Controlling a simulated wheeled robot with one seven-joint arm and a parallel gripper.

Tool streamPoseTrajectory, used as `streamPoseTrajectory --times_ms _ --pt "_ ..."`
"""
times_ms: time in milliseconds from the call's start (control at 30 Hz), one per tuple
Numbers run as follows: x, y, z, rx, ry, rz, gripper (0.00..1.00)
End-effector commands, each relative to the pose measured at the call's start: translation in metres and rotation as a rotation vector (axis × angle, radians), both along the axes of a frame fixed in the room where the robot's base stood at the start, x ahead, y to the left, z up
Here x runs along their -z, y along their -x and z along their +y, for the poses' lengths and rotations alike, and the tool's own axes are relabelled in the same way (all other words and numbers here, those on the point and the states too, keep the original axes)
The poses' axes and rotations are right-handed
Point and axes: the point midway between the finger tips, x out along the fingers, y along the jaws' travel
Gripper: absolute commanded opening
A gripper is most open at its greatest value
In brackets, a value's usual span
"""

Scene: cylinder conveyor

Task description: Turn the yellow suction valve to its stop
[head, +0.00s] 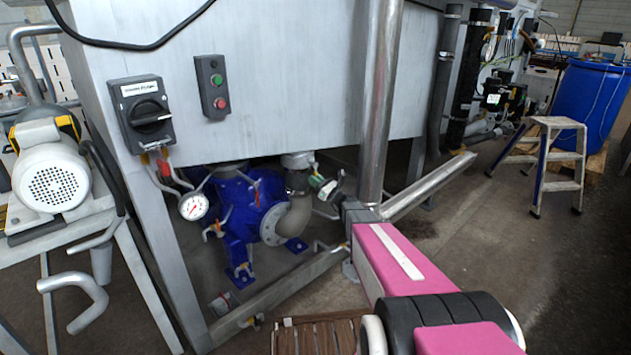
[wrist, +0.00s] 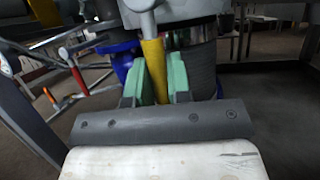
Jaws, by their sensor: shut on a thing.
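The yellow suction valve handle (wrist: 153,62) hangs down from a round grey fitting (wrist: 143,5) in the wrist view. My gripper (wrist: 157,76) has its two green fingers on either side of the handle and is shut on it. In the head view my gripper (head: 325,188) is at the pipework to the right of the blue pump (head: 250,212), under the grey tank. I cannot make out the yellow handle clearly there.
A vertical steel pipe (head: 380,100) stands beside my arm. A red-handled valve (wrist: 73,70) is at the left in the wrist view. Open floor lies to the right.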

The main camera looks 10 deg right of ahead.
Motion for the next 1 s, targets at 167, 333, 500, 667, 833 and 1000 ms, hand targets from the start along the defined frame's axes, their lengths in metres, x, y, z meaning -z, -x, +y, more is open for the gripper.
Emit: streamPoseTrajectory --times_ms 167,333,500,667,833,1000 --pt "0.001 0.002 0.001 -0.004 -0.003 0.004 0.42" --pt "0.0 0.001 0.0 -0.003 -0.002 0.002 0.42" --pt "0.002 0.003 -0.002 -0.002 -0.001 0.001 0.42" --pt "0.008 0.016 -0.016 -0.001 -0.001 0.001 0.42" --pt "0.021 0.038 -0.038 0.0 -0.001 0.003 0.42" --pt "0.033 0.056 -0.057 -0.001 -0.002 0.004 0.42"
